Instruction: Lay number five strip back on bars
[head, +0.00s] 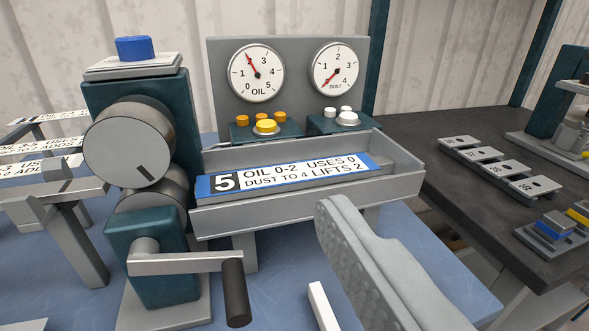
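The number five strip (293,177) is a flat bar with a blue-edged label, a white 5 on black and the words "OIL 0-2 USES 0, DUST TO 4 LIFTS 2". It lies lengthwise in a shallow grey tray (300,205) right of the rollers. Grey bars (60,190) stand at the left edge, with other labelled strips (35,147) across them, partly cut off. One grey finger of my gripper (375,265), with a dimpled pad, shows at the lower right, in front of the tray and apart from the strip. The other finger is not clearly visible.
A roller stand with a crank (190,262) and blue button (134,48) is left of the tray. Behind are OIL (256,72) and DUST (337,69) dials with buttons. A dark bench (430,130) on the right holds several numbered plates (500,170).

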